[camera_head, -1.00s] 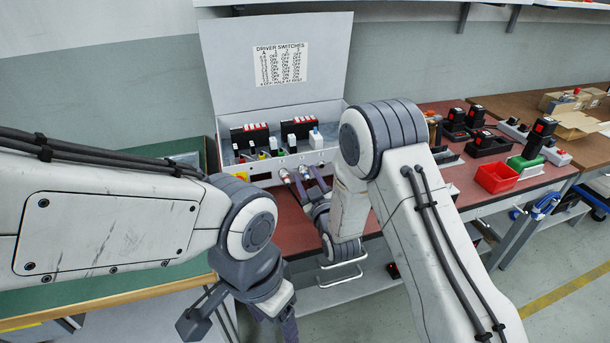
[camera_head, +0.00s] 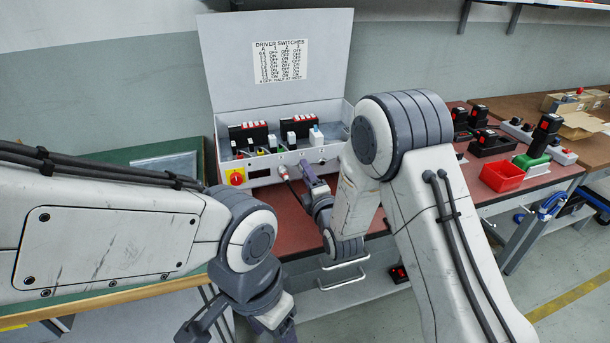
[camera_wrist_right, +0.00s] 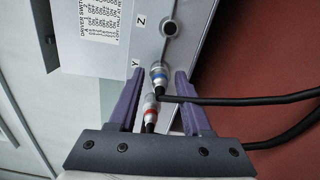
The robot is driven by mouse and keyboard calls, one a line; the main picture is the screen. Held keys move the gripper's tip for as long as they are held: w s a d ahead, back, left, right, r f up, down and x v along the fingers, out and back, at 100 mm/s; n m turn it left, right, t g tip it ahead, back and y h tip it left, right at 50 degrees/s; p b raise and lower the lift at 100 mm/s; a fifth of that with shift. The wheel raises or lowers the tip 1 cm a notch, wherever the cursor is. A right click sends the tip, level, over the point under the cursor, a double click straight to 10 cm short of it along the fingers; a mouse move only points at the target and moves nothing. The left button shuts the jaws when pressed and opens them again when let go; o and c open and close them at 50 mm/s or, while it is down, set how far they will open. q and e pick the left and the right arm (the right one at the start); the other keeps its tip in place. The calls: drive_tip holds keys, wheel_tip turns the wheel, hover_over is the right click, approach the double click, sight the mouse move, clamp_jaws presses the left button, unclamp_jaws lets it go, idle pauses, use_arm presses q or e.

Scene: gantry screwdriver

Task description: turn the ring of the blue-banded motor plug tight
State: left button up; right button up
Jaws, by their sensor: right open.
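The blue-banded motor plug (camera_wrist_right: 159,74) is silver and sits at the control box's front panel. In the right wrist view it is between the fingertips of my right gripper (camera_wrist_right: 160,76), which is open with gaps at both sides. A red-banded plug (camera_wrist_right: 150,110) is beside it, nearer the palm. In the head view my right gripper (camera_head: 308,172) is at the panel, and its fingers hide the blue-banded plug. One plug (camera_head: 283,173) shows left of them. My left gripper (camera_head: 283,326) is low in the head view and partly cut off, its fingers unclear.
The white control box (camera_head: 262,175) has an open lid and a red-yellow switch (camera_head: 236,177). A free socket (camera_wrist_right: 171,29) is by the letter Z. Black cables (camera_wrist_right: 240,100) trail over the red bench top. A red bin (camera_head: 502,176) stands to the right.

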drive_tip(key=n, duration=0.3)
drive_tip(key=shift+n+b, duration=0.35)
drive_tip(key=shift+n, duration=0.05)
drive_tip(key=n+b, duration=0.1)
drive_tip(key=n, duration=0.2)
drive_tip(key=shift+f+n, duration=0.1)
drive_tip(key=shift+n, duration=0.3)
drive_tip(key=n+b, duration=0.1)
drive_tip(key=n, duration=0.5)
drive_tip(key=shift+b, duration=0.3)
clamp_jaws()
drive_tip(key=shift+m+b, duration=0.55)
drive_tip(key=shift+m, duration=0.65)
drive_tip(key=m+b, duration=0.1)
drive_tip(key=m, duration=0.4)
drive_tip(key=shift+m, duration=0.4)
drive_tip(key=m+b, duration=0.2)
drive_tip(key=m, duration=0.2)
drive_tip(key=shift+m, duration=0.3)
drive_tip(key=m+b, duration=0.1)
drive_tip(key=m, duration=0.2)
drive_tip(key=shift+m, duration=0.3)
drive_tip(key=shift+m+b, duration=0.5)
drive_tip(key=shift+m, duration=0.5)
drive_tip(key=m+b, duration=0.1)
drive_tip(key=m, duration=0.5)
drive_tip(key=shift+b, duration=0.3)
unclamp_jaws()
